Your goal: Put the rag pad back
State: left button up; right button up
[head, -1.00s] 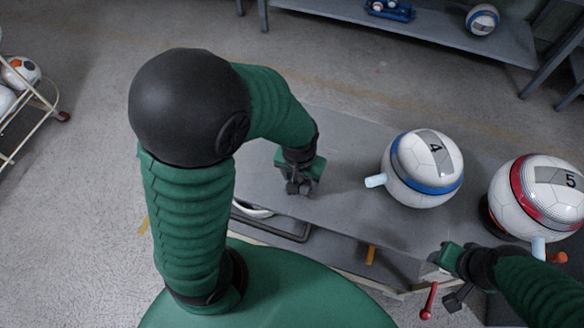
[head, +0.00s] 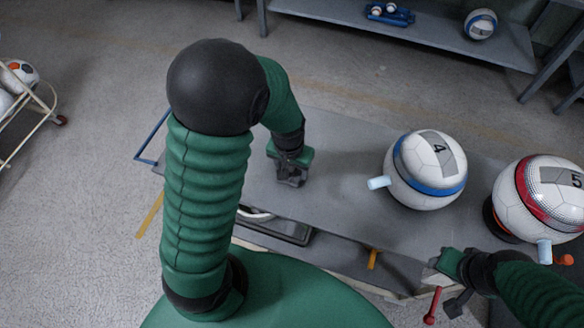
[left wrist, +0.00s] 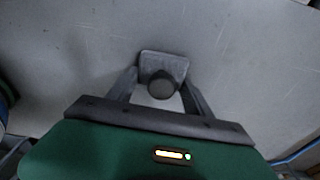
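The rag pad (left wrist: 177,63) appears to be the small grey rectangular pad with a dark round knob in the left wrist view. My left gripper (left wrist: 162,78) has its two fingers apart on either side of the knob, tips near the pad's side edges. I cannot tell whether they press on it. In the head view my left gripper (head: 292,179) points down low over the grey bench (head: 340,150), and the pad under it is hard to make out. My right gripper (head: 452,285) is at the lower right near the bench's front edge; its fingers are unclear.
Ball 4 with a blue band (head: 428,172) and ball 5 with a red band (head: 542,200) stand right of my left gripper. A red lever (head: 432,306) is by my right gripper. A back shelf (head: 350,14) holds another ball (head: 480,24). The bench between gripper and ball 4 is clear.

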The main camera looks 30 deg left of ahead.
aim_at(290, 168)
pick_arm(q)
jog(key=o, duration=0.4)
jog(key=shift+s+f, duration=0.25)
jog(key=shift+s+d, duration=0.1)
jog(key=r, duration=0.1)
jog(key=r+p, duration=0.1)
jog(key=r, duration=0.1)
jog(key=r+p, duration=0.1)
jog(key=r, duration=0.1)
jog(key=shift+w+r, duration=0.15)
jog(key=shift+w, duration=0.1)
jog(key=r, duration=0.2)
jog(key=r+p, duration=0.1)
jog(key=r, duration=0.1)
jog(key=s+r, duration=0.1)
jog(key=r, duration=0.2)
jog(key=s+d+m+t+p, duration=0.1)
jog(key=s+d+m+p, duration=0.1)
jog(key=s+d+p, duration=0.1)
jog(key=shift+s+d, duration=0.65)
jog(key=shift+d, duration=0.1)
